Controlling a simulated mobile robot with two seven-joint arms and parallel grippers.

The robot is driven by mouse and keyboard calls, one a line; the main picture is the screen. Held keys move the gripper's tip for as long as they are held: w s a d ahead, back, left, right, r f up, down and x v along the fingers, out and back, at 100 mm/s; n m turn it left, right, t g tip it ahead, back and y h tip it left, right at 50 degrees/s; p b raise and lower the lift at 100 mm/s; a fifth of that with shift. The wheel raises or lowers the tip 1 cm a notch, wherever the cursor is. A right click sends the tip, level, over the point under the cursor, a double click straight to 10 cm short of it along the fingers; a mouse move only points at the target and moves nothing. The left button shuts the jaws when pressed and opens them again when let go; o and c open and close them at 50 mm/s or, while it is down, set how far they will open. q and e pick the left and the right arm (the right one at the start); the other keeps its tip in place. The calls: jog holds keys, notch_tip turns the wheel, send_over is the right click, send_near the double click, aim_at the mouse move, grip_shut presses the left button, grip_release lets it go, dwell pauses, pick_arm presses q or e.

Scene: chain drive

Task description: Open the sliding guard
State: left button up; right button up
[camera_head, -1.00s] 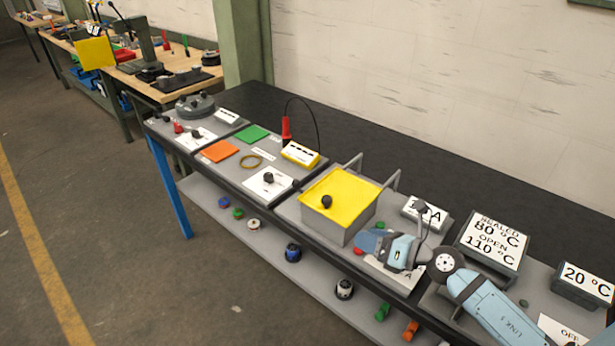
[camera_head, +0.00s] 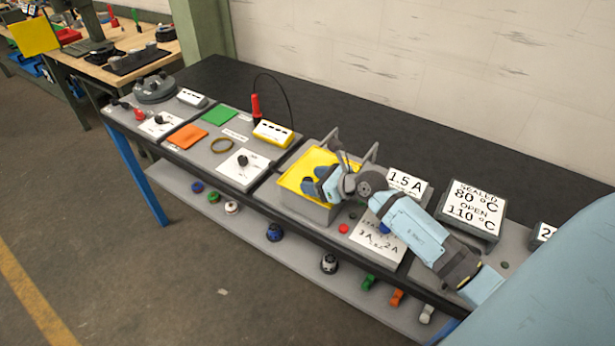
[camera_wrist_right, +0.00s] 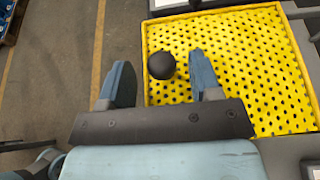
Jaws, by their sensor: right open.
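The sliding guard is a yellow perforated cover (camera_head: 311,160) on a grey box, with rails behind it. It appears shut over the box. In the right wrist view the guard (camera_wrist_right: 245,65) fills the upper right, and its round black knob (camera_wrist_right: 161,66) stands near its left edge. My right gripper (camera_head: 313,183) is over the guard, open and empty. In the wrist view its two blue fingers are spread, with the knob seen between their tips; contact does not show. In the head view the gripper hides the knob. My left gripper is not in view.
A 1.5 A display (camera_head: 407,184) and a temperature sign (camera_head: 472,211) stand right of the box. A red button (camera_head: 343,229) is in front of it. A yellow meter (camera_head: 273,133) and a panel with a black knob (camera_head: 243,168) lie to the left.

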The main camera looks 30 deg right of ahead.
aim_at(336, 157)
jog(key=shift+x, duration=1.3)
grip_shut()
jog(key=w+d+b, duration=0.2)
jog(key=d, duration=0.2)
jog(key=w+d+b, duration=0.1)
jog(key=d+b, duration=0.2)
jog(key=d, duration=0.2)
jog(key=w+d+b, duration=0.2)
jog(key=d+b, duration=0.1)
jog(key=d, duration=0.2)
jog(key=shift+w+f, duration=0.15)
jog(key=shift+w, duration=0.2)
jog(key=shift+w+d+b, duration=0.2)
jog(key=shift+d+b, duration=0.2)
jog(key=shift+d, duration=0.05)
jog(key=shift+r, duration=0.2)
grip_release()
